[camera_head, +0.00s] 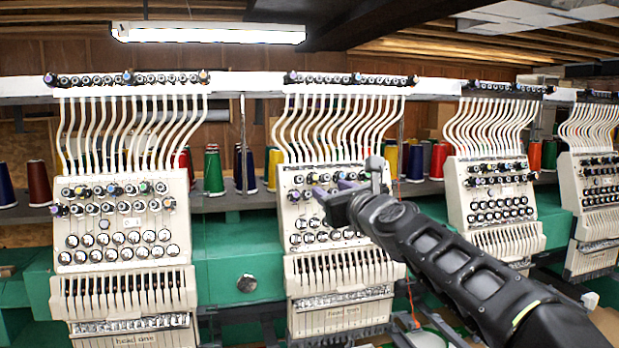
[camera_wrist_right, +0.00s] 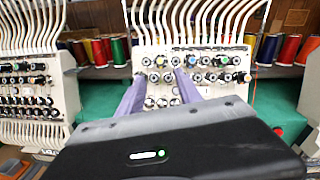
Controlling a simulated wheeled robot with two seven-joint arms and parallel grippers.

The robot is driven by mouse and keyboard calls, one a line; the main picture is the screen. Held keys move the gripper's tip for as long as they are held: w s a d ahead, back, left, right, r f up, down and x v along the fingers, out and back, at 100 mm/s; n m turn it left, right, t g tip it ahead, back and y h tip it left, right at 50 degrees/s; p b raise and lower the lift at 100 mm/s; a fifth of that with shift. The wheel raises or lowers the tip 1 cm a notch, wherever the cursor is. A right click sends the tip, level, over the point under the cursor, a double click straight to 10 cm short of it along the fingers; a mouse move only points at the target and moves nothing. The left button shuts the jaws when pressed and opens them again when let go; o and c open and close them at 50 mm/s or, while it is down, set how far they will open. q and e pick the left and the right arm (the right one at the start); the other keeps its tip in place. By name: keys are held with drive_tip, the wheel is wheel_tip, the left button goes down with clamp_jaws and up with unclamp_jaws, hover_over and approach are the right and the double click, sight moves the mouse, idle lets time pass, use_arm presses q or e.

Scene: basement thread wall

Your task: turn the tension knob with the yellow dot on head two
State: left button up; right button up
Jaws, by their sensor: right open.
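Head two (camera_head: 340,270) is a cream panel with rows of dark and chrome tension knobs, labelled at its bottom edge, in the middle of the head view. My right gripper (camera_head: 328,190) is in front of its upper knob rows, with purple fingers apart and nothing seen between them. In the right wrist view the two purple fingers of my gripper (camera_wrist_right: 160,88) point at the knob rows of a panel (camera_wrist_right: 185,38). Contact with a knob cannot be told. My left gripper is out of view.
Head one (camera_head: 125,255) stands to the left, and two more similar heads, the nearer one (camera_head: 495,200), stand to the right. White thread tubes (camera_head: 335,125) arch above head two. Thread spools (camera_head: 213,172) stand behind on a shelf. A green machine body (camera_head: 238,245) fills the gap between heads one and two.

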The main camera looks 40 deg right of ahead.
sight(316, 179)
drive_tip(key=x, duration=0.2)
drive_tip(key=p+x, duration=0.1)
drive_tip(key=x, duration=0.4)
drive_tip(key=shift+w+d+r+p, duration=0.15)
drive_tip(key=shift+w+r+p, duration=0.1)
drive_tip(key=shift+w+p, duration=0.1)
drive_tip(key=shift+c, duration=0.2)
clamp_jaws()
idle(0.4)
